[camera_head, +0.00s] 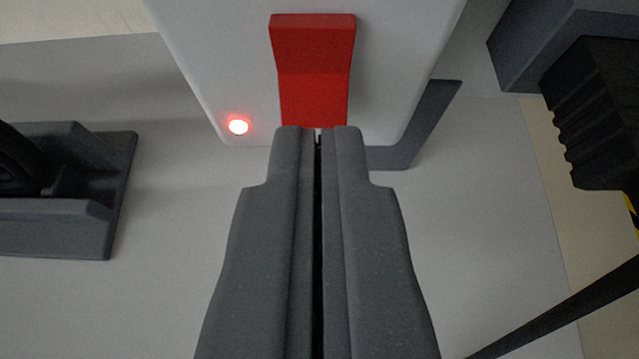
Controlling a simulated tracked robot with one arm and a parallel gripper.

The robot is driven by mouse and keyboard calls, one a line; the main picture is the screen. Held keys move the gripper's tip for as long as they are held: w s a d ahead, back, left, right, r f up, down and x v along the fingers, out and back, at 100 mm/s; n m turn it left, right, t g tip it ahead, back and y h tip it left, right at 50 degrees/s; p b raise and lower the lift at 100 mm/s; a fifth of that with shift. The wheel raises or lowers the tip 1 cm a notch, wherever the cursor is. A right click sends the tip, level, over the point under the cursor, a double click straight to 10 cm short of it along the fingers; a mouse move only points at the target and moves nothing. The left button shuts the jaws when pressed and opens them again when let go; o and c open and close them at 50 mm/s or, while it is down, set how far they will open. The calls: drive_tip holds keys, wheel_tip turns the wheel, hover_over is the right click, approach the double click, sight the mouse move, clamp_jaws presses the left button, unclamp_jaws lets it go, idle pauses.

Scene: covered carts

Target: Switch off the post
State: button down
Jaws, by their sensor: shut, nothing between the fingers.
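The post (400,50) is a white box-like body at the top middle of the view. A red lever (313,60) stands out from its face, and a small round light (238,126) glows red at its lower left. My gripper (318,132) is shut and empty, with its fingertips right at the lower end of the red lever in the picture. The fingertips overlap the lever's lower edge, so I cannot tell whether they touch it.
A dark grey bracket (55,230) with black coiled parts lies at the left on the light grey surface (170,290). A grey block (535,45) and a black ribbed part (600,115) are at the upper right. A dark rod (560,318) crosses the lower right.

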sight(313, 78)
drive_tip(key=shift+p+x, duration=0.3)
drive_tip(key=shift+x, duration=0.8)
drive_tip(key=shift+w, duration=0.1)
drive_tip(key=shift+d+f+b, duration=0.15)
drive_tip(key=shift+d+b, duration=0.2)
drive_tip(key=shift+b, duration=0.05)
drive_tip(key=shift+a, duration=0.4)
